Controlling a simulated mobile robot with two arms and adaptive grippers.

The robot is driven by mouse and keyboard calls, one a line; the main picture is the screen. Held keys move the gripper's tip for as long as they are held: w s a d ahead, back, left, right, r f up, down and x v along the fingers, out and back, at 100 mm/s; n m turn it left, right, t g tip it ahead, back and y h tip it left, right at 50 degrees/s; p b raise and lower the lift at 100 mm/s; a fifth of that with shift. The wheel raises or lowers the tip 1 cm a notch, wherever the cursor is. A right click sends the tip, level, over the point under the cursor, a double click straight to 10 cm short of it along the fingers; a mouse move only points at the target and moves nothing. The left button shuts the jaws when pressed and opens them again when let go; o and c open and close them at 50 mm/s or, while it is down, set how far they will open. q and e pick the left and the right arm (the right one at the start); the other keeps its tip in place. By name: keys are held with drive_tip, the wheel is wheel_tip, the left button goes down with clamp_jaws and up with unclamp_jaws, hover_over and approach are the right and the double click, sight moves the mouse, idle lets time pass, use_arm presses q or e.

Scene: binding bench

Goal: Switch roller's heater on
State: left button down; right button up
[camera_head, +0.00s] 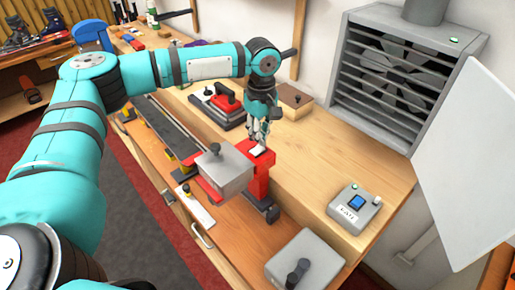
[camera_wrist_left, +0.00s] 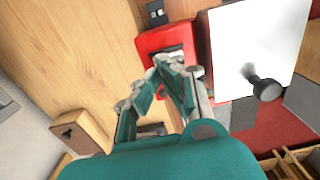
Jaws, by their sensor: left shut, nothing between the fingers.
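The roller appears to be the red unit (camera_head: 262,185) with a grey box (camera_head: 222,172) attached at its left, near the bench's front edge. A pale plate (camera_head: 258,150) lies on the unit's red top. My left gripper (camera_head: 258,138) points down just above this plate, shut and empty. In the left wrist view the shut fingers (camera_wrist_left: 175,82) overlap the red top (camera_wrist_left: 160,42) and partly hide the pale plate (camera_wrist_left: 174,54). I cannot tell whether the fingertips touch it, or make out the heater switch's state. My right gripper is out of view.
A grey control box (camera_head: 354,208) with a blue switch stands on the bench at right. A grey box with a black knob (camera_head: 305,262) is at the front. A red tool (camera_head: 226,97) and wooden block (camera_head: 295,100) stand behind. A louvred vent (camera_head: 390,75) is on the wall.

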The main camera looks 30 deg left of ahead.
use_arm(q)
drive_tip(key=shift+f, duration=1.05)
idle(0.4)
wheel_tip(320, 180, up, 7)
drive_tip(key=p, duration=0.9)
idle(0.5)
